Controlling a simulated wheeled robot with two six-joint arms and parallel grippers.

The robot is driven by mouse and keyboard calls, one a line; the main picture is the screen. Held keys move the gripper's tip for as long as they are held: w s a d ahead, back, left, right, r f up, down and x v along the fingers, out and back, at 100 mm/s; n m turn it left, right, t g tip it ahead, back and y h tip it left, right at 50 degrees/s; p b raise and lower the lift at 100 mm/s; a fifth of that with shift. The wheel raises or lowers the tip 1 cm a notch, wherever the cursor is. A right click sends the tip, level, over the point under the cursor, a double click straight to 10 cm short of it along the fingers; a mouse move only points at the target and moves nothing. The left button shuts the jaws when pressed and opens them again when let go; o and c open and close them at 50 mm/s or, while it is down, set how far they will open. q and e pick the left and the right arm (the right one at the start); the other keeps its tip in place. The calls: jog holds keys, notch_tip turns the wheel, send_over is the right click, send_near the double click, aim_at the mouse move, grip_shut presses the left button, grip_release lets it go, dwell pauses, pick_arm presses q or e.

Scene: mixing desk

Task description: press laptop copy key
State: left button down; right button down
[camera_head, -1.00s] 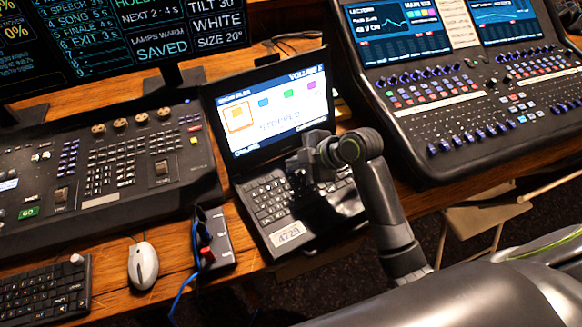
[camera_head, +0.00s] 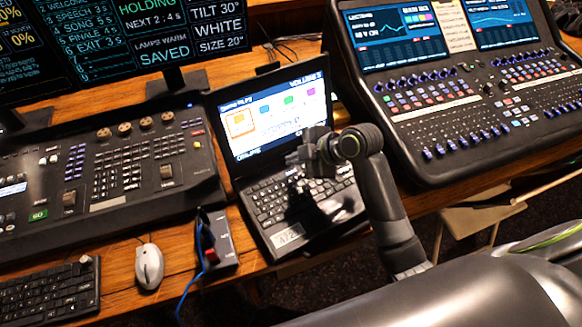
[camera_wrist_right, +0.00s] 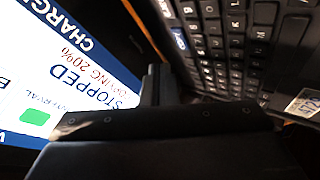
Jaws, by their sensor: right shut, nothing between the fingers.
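The laptop stands open on the desk, its lit screen (camera_head: 270,118) showing several coloured icons and its dark keyboard (camera_head: 268,205) in front. My right gripper (camera_head: 304,158) is shut and empty, over the back of the keyboard near the screen's lower right. It hides some keys. In the right wrist view the closed fingers (camera_wrist_right: 158,85) lie between the screen (camera_wrist_right: 60,75) and the keyboard (camera_wrist_right: 235,45). A blue-labelled key (camera_wrist_right: 179,38) shows at the keyboard's edge, just beyond the fingertips; its lettering is hard to read. I cannot tell whether the fingers touch anything. My left gripper is not in view.
A mixing console (camera_head: 470,120) stands close on the right. A lighting desk (camera_head: 110,165) is on the left. A small dark box (camera_head: 217,240) with a blue cable and a white mouse (camera_head: 149,266) lie left of the laptop. A monitor (camera_head: 120,40) stands behind.

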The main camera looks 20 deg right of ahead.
notch_tip(320, 180, up, 4)
jog(key=shift+f+p, duration=0.25)
jog(key=shift+p, duration=1)
jog(key=shift+f, duration=0.1)
